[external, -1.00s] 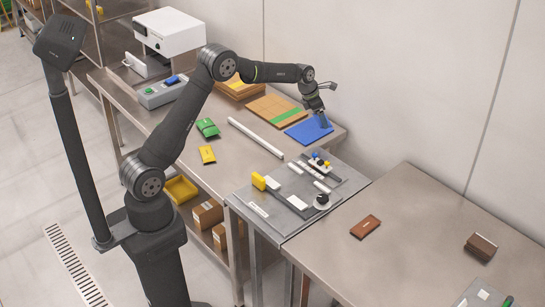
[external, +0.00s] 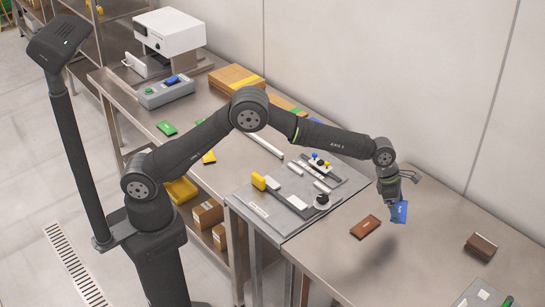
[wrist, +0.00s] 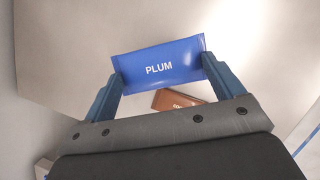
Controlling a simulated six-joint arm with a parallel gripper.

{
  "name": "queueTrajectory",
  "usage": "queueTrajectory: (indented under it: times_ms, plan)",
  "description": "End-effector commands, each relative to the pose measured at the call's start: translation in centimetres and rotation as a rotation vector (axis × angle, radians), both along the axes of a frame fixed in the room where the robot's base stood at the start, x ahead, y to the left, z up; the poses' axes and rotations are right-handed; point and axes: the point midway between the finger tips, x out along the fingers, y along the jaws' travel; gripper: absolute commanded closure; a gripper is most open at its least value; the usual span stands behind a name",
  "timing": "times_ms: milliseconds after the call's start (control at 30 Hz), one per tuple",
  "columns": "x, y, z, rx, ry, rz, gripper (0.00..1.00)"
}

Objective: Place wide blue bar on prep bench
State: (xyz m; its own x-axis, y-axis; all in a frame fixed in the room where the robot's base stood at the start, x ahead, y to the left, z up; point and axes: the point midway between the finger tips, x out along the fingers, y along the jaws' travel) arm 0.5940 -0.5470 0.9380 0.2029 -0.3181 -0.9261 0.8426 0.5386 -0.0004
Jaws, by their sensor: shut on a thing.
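The wide blue bar (external: 400,212) is a flat blue packet; in the wrist view the bar (wrist: 158,62) is labelled "PLUM". My gripper (external: 391,205) is shut on it, with one blue finger at each end of the bar in the wrist view (wrist: 164,80). The bar is held in the air above the right-hand steel bench (external: 440,230), apart from its surface. I cannot tell by name which bench is the prep bench.
A brown bar (external: 366,226) lies on the right-hand bench, left of my gripper. A dark brown block (external: 481,246) lies farther right. A grey fixture plate (external: 275,215) with small parts stands to the left. The bench between the brown pieces is mostly clear.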

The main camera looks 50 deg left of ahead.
Motion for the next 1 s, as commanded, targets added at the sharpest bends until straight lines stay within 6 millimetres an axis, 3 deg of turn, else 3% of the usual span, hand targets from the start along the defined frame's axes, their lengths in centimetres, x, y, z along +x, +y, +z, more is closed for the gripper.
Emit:
queueTrajectory:
  times_ms: [33,200,400,567,1000]
  plan:
    - [-2.0,-2.4,0.0,-0.001,-0.002,-0.032,0.36]
    - [-7.8,-8.3,-0.1,-0.003,-0.003,-0.106,0.36]
    - [-12.4,-12.2,-0.1,-0.005,-0.004,-0.161,0.36]
    - [-13.8,-13.3,-0.5,-0.005,-0.003,-0.175,0.36]
    - [-13.9,-13.3,-6.1,-0.005,-0.004,-0.176,0.36]
